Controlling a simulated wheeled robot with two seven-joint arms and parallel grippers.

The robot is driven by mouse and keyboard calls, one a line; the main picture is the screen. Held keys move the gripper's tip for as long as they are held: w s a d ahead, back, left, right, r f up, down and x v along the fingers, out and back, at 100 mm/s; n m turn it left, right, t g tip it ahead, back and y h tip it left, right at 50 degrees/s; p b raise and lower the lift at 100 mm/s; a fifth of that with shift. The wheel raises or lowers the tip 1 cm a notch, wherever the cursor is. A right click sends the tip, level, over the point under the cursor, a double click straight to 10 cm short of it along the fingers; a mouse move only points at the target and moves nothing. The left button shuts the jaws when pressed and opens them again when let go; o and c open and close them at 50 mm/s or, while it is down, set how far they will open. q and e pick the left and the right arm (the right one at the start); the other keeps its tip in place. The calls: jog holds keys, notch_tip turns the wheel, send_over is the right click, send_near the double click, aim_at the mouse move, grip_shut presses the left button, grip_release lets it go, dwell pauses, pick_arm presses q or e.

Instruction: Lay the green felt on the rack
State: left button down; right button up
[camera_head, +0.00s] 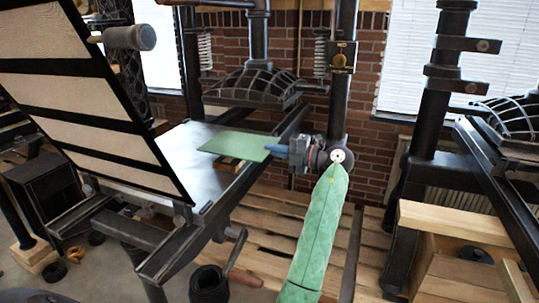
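The green felt (234,146) is a flat sheet over the dark press bed (187,143), with a small piece of slatted wood (230,163) showing under its near edge. I cannot tell whether the felt touches this wood. The fingertips are small and partly merge with the felt's edge. My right gripper is not in view. I cannot tell for sure which thing is the rack; the slatted wood lies directly under the felt.
A tilted frame with pale panels and black bars (90,95) rises at the left of the bed. A wooden crank handle (243,277) sticks out in front. A second press (440,110) stands at the right beside a wooden box (455,275).

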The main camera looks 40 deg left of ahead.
pick_arm(q)
jog(key=shift+w+d+r+b, duration=0.15)
jog(key=shift+d+r+b, duration=0.25)
jog(key=shift+d, duration=0.3)
jog(key=shift+w+d+r+b, duration=0.25)
jog(key=shift+d+b, duration=0.25)
jog(key=shift+d, duration=0.2)
jog(key=shift+w+d+r+b, duration=0.1)
jog(key=shift+d+r+b, duration=0.3)
jog(key=shift+d, duration=0.3)
jog(key=shift+f, duration=0.1)
